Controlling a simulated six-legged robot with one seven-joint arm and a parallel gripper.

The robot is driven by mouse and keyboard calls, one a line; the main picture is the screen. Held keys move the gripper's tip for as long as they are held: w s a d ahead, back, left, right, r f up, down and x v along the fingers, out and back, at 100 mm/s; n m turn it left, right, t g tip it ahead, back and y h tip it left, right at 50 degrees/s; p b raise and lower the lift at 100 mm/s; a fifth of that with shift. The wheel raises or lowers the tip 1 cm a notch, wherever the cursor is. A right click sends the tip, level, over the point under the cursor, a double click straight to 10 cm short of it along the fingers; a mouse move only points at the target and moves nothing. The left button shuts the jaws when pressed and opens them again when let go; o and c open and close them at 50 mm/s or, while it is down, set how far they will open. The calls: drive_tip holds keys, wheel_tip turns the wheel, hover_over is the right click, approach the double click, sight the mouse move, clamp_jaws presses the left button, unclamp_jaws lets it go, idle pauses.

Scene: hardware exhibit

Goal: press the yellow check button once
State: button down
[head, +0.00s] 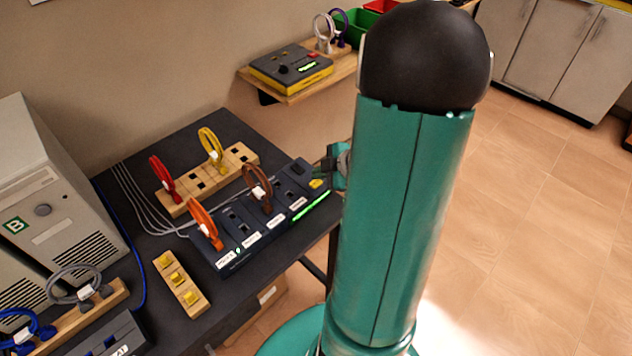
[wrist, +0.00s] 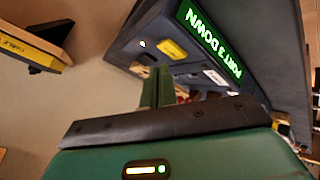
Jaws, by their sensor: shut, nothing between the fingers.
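The yellow check button (head: 317,183) is on the right end of a dark blue port panel (head: 232,264) on the table. In the wrist view the yellow button (wrist: 172,48) sits beside a lit green screen (wrist: 210,42) reading "PORT 3 DOWN". My gripper (head: 324,168) is beside the panel's right end, close to the button and partly hidden by my arm. In the wrist view the green fingers of my gripper (wrist: 156,86) are together and empty, pointing toward the panel. A gap to the button seems to show, but exact distance is hard to tell.
Orange (head: 205,224) and brown (head: 258,188) cable loops stand on the panel. Red and yellow loops stand on a wooden block (head: 240,155) behind it. A wooden strip with yellow pieces (head: 181,286) lies in front. A wall shelf (head: 300,92) holds a grey-and-yellow device.

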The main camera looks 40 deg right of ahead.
sight(319, 183)
drive_tip(key=shift+r, duration=2.4)
drive_tip(key=shift+w+r, duration=0.25)
drive_tip(key=shift+w, duration=0.05)
drive_tip(key=w+a+r+m+t+h, duration=0.1)
drive_tip(key=w+a+r+m+h, duration=0.2)
drive_tip(key=r, duration=0.5)
drive_tip(key=w+a+r+m+h, duration=0.1)
drive_tip(key=a+r+m+h, duration=0.1)
drive_tip(key=r+m+h, duration=0.35)
drive_tip(key=s+a+r+m+g+y, duration=0.1)
drive_tip(key=s+a+g+y, duration=0.1)
drive_tip(key=s+a, duration=0.5)
drive_tip(key=s+a+r+m+g+y, duration=0.1)
drive_tip(key=s+a+y, duration=0.3)
drive_tip(key=a, duration=1.1)
drive_tip(key=s+m+g, duration=0.1)
drive_tip(key=s, duration=0.2)
drive_tip(key=shift+a, duration=0.25)
